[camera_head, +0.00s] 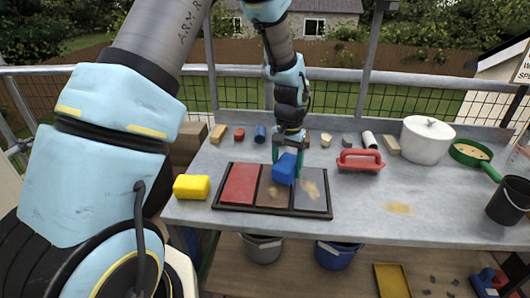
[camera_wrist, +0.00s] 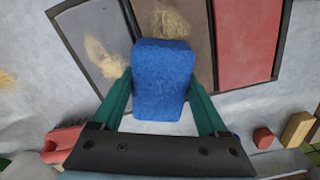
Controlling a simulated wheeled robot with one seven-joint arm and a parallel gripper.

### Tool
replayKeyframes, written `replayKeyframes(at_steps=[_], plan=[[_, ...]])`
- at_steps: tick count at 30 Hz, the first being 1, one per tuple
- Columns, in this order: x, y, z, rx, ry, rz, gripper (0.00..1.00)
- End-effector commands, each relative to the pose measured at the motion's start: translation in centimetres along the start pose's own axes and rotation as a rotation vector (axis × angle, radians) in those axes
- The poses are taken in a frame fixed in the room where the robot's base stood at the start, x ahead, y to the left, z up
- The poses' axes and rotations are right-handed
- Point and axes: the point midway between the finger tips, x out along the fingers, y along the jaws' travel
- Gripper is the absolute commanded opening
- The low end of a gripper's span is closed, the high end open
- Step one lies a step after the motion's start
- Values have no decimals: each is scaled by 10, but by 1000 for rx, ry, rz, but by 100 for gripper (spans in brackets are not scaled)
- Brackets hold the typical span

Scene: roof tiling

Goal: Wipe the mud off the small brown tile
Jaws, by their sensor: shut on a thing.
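The brown tile (camera_head: 269,203) lies in the middle of a dark frame (camera_head: 245,209), between a red tile (camera_head: 239,184) and a grey tile (camera_head: 314,204). A tan mud patch (camera_wrist: 170,22) is on the brown tile in the wrist view, just beyond the sponge. The grey tile also bears a mud smear (camera_wrist: 103,57). My gripper (camera_head: 288,160) is shut on a blue sponge (camera_head: 285,170), which also shows in the wrist view (camera_wrist: 163,85). The sponge is over the back part of the brown tile and hides some of it. I cannot tell whether it touches.
A yellow sponge (camera_head: 191,187) lies left of the frame, a red-handled float (camera_head: 360,161) to its right. A white pot (camera_head: 427,143), green pan (camera_head: 470,154) and black cup (camera_head: 508,202) stand farther right. Small blocks line the back. The table's front right carries another mud patch (camera_head: 397,208).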

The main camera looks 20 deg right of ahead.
Motion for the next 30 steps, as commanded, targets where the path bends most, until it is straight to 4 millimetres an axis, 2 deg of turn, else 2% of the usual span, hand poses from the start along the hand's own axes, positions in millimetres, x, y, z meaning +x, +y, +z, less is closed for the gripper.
replayKeyframes(at_steps=[1,18,30], plan=[[-7,0,0,0,-1,0,6],[-57,-2,-6,-1,-1,1,6],[-59,-2,-6,-1,-1,1,6]])
